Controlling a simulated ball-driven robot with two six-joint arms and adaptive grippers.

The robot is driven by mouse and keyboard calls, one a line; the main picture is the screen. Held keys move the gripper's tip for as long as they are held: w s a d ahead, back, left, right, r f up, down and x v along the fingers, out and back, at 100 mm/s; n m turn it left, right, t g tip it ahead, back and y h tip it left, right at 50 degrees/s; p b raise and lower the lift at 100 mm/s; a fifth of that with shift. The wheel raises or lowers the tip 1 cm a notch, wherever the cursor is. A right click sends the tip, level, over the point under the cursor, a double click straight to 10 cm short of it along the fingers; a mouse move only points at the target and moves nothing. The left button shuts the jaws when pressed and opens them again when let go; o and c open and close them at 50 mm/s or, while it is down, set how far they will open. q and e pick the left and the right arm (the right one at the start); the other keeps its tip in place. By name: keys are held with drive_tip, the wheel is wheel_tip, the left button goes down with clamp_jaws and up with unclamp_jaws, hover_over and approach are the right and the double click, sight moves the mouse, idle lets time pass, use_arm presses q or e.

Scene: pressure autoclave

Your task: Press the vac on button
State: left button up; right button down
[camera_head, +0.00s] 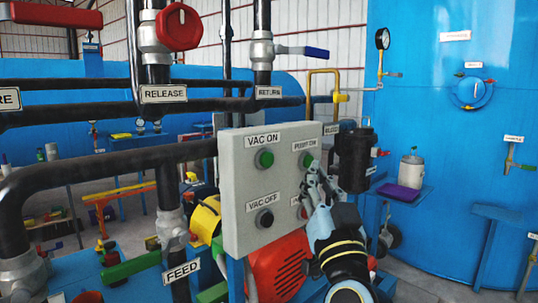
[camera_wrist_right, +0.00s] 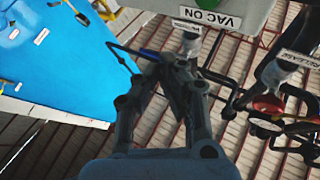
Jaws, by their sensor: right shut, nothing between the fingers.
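The grey control box (camera_head: 285,190) stands in the middle of the head view. Its VAC ON label (camera_head: 263,141) is at the upper left of its face, with the green vac on button (camera_head: 264,159) just below it. My right gripper (camera_head: 313,175) is shut and empty, in front of the box's right side, right of and a little lower than that button. It partly covers the right column of buttons.
A black VAC OFF button (camera_head: 264,220) sits below the vac on button. A second green button (camera_head: 306,160) is close to my right gripper. Dark pipes with a RELEASE label (camera_head: 164,94) run left of the box. A blue tank (camera_head: 450,120) stands at the right.

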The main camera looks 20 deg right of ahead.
sight(267, 160)
drive_tip(key=shift+s+d+r, duration=0.1)
drive_tip(key=shift+s+r, duration=0.05)
drive_tip(key=shift+r, duration=0.5)
drive_tip(key=w+a+b, duration=0.3)
drive_tip(key=w, duration=0.5)
drive_tip(key=shift+w, duration=0.2)
idle(1.2)
drive_tip(key=shift+w+a, duration=0.1)
drive_tip(key=shift+w, duration=0.25)
